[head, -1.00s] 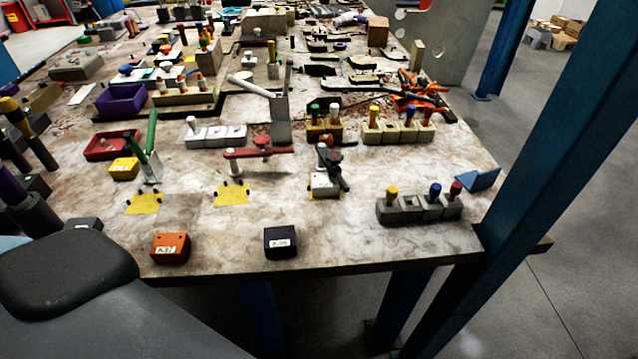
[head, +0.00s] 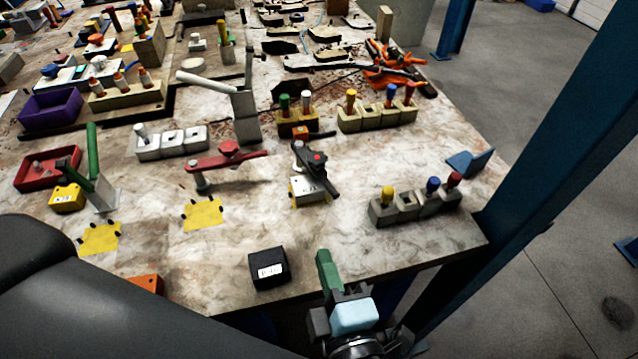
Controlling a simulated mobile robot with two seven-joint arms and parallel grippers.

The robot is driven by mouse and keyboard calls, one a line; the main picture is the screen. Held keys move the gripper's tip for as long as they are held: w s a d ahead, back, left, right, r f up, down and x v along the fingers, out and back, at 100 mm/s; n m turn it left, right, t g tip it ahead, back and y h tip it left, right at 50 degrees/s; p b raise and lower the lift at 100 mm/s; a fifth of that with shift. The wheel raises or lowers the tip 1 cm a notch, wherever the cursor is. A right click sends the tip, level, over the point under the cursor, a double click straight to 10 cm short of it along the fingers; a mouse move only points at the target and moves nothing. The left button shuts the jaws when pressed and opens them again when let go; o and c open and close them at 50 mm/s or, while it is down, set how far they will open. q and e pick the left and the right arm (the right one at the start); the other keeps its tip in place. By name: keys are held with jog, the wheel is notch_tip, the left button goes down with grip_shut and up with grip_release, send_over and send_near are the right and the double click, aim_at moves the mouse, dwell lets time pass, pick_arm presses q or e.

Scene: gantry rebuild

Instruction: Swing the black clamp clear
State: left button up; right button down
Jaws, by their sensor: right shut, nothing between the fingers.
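The black clamp (head: 318,172) with a small red mark sits on a white block (head: 308,190) in the middle of the table, its arm slanting across the block. A yellow patch shows beside the block. My right gripper (head: 326,262) is at the table's front edge, below and apart from the clamp. Its green fingers are shut and point up toward the table. My left gripper is not in view.
A black labelled box (head: 268,268) lies left of my right gripper. A grey block with coloured pegs (head: 415,208) stands right of the clamp. A red clamp (head: 228,160) is to its left. A blue post (head: 555,140) rises at the right. Table between gripper and clamp is mostly bare.

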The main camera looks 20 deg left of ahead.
jog(key=shift+w+a+r, duration=0.3)
jog(key=shift+a+r, duration=0.05)
jog(key=shift+a, duration=0.1)
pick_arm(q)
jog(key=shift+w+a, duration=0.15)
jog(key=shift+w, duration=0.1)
pick_arm(e)
jog(key=shift+s+r, duration=0.1)
jog(key=shift+s, duration=0.05)
jog(key=x, duration=1)
jog(key=shift+r, duration=0.15)
jog(key=shift+w+d+f+p, duration=0.2)
jog(key=shift+w+d, duration=0.4)
jog(key=shift+w+d+f+p, duration=0.15)
jog(key=shift+w+d+p, duration=0.05)
jog(key=shift+w+d, duration=0.55)
jog(key=shift+w, duration=0.05)
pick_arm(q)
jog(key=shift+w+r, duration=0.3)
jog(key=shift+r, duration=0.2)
pick_arm(e)
jog(key=shift+f, duration=0.1)
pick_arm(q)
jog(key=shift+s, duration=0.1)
